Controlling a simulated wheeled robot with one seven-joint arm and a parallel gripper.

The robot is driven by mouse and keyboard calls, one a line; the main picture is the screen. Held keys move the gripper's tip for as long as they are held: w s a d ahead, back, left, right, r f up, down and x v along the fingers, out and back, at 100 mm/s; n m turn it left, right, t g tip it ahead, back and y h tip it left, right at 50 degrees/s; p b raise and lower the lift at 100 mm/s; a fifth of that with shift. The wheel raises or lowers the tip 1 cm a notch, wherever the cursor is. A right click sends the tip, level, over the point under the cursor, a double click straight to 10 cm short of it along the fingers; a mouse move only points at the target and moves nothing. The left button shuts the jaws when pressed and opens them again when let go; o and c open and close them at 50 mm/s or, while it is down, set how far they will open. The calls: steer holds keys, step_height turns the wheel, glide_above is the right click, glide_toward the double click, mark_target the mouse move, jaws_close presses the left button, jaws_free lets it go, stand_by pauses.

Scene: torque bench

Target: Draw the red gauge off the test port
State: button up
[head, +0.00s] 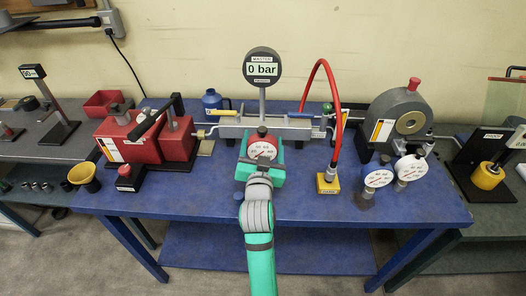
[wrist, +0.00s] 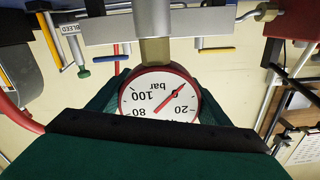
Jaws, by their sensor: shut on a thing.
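The red gauge (head: 262,150) has a red rim and a white dial marked in bar. My gripper (head: 263,165) is shut on it, with one green jaw at each side. In the wrist view the red gauge (wrist: 160,97) appears upside down between the dark green jaws (wrist: 158,105). A brass fitting (wrist: 155,51) lies between its rim and the grey manifold (wrist: 110,28); I cannot tell whether the gauge is fully seated on it. In the head view the manifold (head: 232,127) is just behind the gauge, and the port is hidden by the gauge and gripper.
A master display (head: 262,69) reading 0 bar stands above the manifold. A red hose (head: 335,100) arches down to a yellow block (head: 328,183) at right. A red pump (head: 178,138) is at left.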

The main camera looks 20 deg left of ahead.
mark_target(263, 127)
steer(key=shift+r, duration=2.8)
steer(key=shift+r, duration=0.2)
steer(key=shift+d, duration=0.1)
